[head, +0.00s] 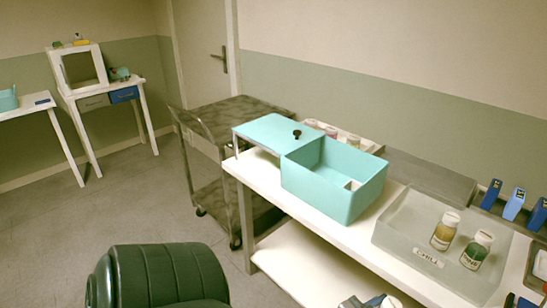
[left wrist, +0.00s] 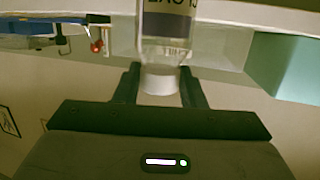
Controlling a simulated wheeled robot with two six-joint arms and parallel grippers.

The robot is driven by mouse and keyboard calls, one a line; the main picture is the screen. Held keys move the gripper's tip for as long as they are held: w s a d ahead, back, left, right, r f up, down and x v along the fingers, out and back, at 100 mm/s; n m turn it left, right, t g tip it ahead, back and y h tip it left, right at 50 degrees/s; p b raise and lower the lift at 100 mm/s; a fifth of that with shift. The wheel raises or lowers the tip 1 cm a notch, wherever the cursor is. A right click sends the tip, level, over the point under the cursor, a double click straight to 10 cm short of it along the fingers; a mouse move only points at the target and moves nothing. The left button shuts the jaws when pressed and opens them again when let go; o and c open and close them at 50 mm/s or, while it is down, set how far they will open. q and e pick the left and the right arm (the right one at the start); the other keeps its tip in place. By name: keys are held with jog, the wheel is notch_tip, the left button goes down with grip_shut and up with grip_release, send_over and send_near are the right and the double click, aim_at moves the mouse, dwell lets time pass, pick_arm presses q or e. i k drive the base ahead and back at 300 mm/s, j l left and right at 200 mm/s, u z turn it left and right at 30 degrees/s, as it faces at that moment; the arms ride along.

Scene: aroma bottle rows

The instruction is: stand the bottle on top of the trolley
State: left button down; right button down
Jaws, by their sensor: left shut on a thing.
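My left gripper (left wrist: 160,85) is shut on the white cap of a clear bottle (left wrist: 166,45) with a dark label band, in the left wrist view. The bottle's far end is cut off by the picture edge. In the head view I cannot make out this gripper or bottle clearly. The trolley (head: 235,112) is a grey mottled metal cart with a bare top and a lower shelf, at the left end of the white table. Its right part is partly hidden by the turquoise box. My right gripper is in neither view.
A turquoise box (head: 340,190) with a raised side panel stands on the white table (head: 285,210). A clear tray (head: 400,245) holds a yellow bottle (head: 445,231) and a green one (head: 477,250). Small bottles stand behind the box. A dark green rounded thing (head: 165,275) fills the lower left.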

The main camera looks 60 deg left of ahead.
aim_at(231, 130)
jog(key=k+j, duration=0.1)
jog(key=j, duration=0.35)
jog(key=k+j, duration=0.1)
jog(key=j, duration=0.85)
jog(key=k+j, duration=0.15)
jog(key=j, duration=0.3)
jog(key=k+j, duration=0.1)
jog(key=j, duration=0.35)
